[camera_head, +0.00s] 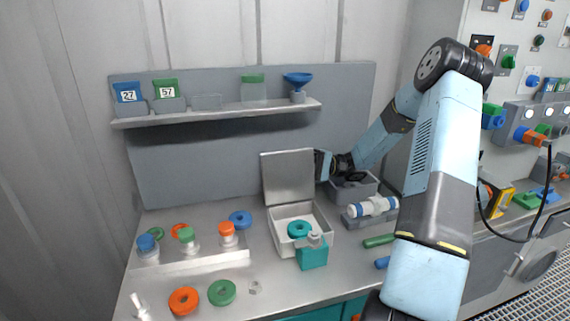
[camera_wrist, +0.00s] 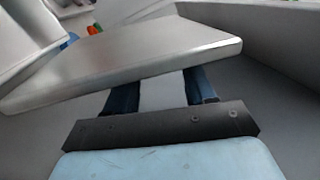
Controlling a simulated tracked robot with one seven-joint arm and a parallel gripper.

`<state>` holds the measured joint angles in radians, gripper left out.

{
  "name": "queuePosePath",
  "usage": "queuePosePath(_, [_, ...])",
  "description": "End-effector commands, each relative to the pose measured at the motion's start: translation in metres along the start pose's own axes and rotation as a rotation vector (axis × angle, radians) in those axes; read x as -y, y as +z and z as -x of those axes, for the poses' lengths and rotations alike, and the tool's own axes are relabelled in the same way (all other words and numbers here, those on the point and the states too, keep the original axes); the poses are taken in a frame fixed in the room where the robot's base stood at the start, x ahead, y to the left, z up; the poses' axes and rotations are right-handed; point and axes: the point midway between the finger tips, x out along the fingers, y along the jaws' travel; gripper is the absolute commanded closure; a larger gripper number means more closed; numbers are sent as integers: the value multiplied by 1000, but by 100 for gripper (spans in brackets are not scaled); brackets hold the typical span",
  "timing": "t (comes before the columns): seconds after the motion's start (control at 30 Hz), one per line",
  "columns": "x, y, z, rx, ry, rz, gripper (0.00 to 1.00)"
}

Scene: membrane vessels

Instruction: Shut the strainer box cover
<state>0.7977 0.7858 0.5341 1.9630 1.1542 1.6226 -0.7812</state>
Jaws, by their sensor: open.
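The strainer box (camera_head: 304,243) is a white open box on the bench, with a teal ring (camera_head: 299,229) inside it. Its grey cover (camera_head: 288,177) stands raised, nearly upright, at the box's back edge. My gripper (camera_head: 322,166) is at the right edge of the cover, near its top. In the wrist view the cover (camera_wrist: 125,58) crosses in front of my gripper (camera_wrist: 162,88), whose two fingers are apart and reach behind or under the panel. Their tips are hidden by the cover, and I cannot tell whether they touch it.
A teal block (camera_head: 312,257) stands at the box's front right corner. A grey bin (camera_head: 352,188) and a white-and-blue cartridge (camera_head: 372,207) on a holder are to the right. Capped bottles on a tray (camera_head: 194,262) stand left. A shelf (camera_head: 215,115) runs above.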

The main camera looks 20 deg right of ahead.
Motion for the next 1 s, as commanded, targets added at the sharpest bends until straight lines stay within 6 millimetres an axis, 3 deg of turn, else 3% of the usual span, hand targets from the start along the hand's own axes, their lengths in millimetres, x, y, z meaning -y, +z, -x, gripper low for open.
queuePosePath(0.3, [0,0,-40,0,1,1,45])
queuePosePath(0.6, [0,0,-43,-2,1,1,45])
queuePosePath(1.0, [0,0,-43,-2,2,0,84])
